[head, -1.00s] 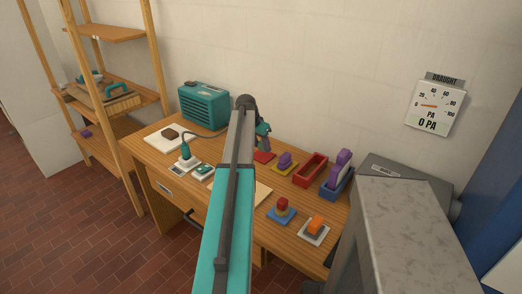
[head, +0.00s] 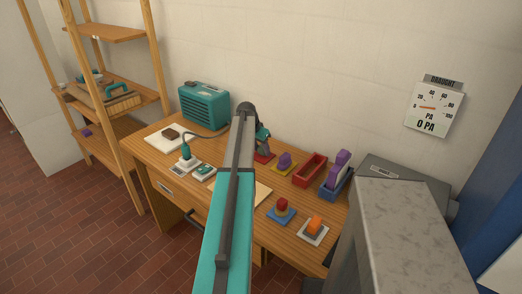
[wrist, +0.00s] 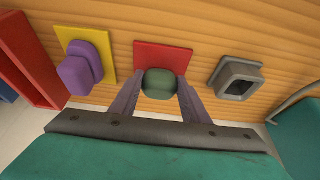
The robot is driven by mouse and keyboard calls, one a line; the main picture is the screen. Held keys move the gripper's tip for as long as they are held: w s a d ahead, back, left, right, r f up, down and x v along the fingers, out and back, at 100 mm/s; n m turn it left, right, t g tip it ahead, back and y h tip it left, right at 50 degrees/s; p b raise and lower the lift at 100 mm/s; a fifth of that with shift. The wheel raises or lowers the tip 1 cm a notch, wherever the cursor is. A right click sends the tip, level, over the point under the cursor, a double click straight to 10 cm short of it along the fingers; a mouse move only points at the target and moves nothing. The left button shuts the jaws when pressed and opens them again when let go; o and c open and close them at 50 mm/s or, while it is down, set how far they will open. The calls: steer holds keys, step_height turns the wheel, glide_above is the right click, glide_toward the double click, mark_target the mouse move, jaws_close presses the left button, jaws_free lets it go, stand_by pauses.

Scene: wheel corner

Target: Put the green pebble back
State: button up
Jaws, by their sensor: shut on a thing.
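The green pebble (wrist: 160,83), dark green and rounded, is between the two fingers of my gripper (wrist: 158,92) in the wrist view. My gripper is shut on it. The pebble is over a red square mat (wrist: 172,53), and I cannot tell whether it touches the mat. The red mat also shows in the head view (head: 265,157), below my gripper (head: 262,146). The pebble is hard to make out in the head view, where the gripper and arm cover that area.
A purple block (wrist: 83,68) stands on a yellow mat (wrist: 104,45) on one side. A grey square hollow block (wrist: 238,80) is on the other. A red tray (head: 310,168) and blue tray (head: 335,185) lie farther right. A teal radio (head: 204,105) stands at the back.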

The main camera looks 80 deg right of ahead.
steer(key=shift+f, duration=0.35)
steer(key=o, duration=0.9)
steer(key=shift+o, duration=0.2)
steer(key=shift+r, duration=0.25)
steer(key=b+v, duration=0.3)
steer(key=v, duration=1)
steer(key=shift+r, duration=0.3)
steer(key=shift+s+a, duration=0.1)
